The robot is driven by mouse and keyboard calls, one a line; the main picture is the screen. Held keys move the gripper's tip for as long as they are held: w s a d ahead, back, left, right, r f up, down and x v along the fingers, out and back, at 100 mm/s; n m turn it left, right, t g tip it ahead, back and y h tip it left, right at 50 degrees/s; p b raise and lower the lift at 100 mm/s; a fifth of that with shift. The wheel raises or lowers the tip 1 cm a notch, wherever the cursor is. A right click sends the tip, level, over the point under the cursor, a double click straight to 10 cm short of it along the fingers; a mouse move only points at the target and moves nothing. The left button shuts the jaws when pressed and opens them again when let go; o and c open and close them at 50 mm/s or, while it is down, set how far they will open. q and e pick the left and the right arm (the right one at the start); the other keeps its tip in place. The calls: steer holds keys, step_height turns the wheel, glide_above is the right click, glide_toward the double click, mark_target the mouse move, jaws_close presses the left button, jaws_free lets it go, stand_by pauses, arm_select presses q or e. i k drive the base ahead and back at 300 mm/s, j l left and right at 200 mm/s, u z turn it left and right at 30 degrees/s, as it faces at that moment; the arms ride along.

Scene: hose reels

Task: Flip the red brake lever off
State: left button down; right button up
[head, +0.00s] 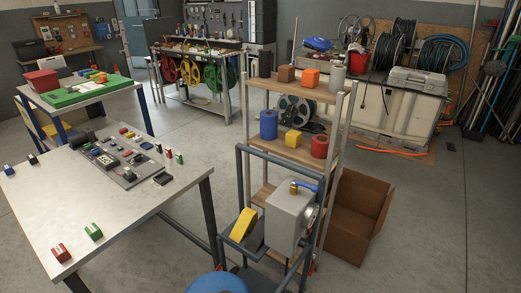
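No part clearly readable as a brake lever shows. A small red part (311,267) is low beside the right leg of a blue-grey cart frame (240,185). It is too small to tell whether it is the red brake lever or how it is set. The cart holds a grey box (290,219) with a blue handle (308,186) and a brass fitting (293,187) on top. A yellow piece (243,224) sits to the box's left. Neither of my grippers is in view.
A wooden shelf (290,90) with coloured blocks and cylinders stands right behind the cart. A brown open box (357,215) is to its right. A workbench (110,215) with small parts is at left. A blue round thing (217,283) is cut off at the bottom edge.

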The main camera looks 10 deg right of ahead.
mark_target(310, 271)
steer(key=k+l+z, duration=0.1)
steer(key=l+z, duration=0.7)
steer(key=l, duration=0.2)
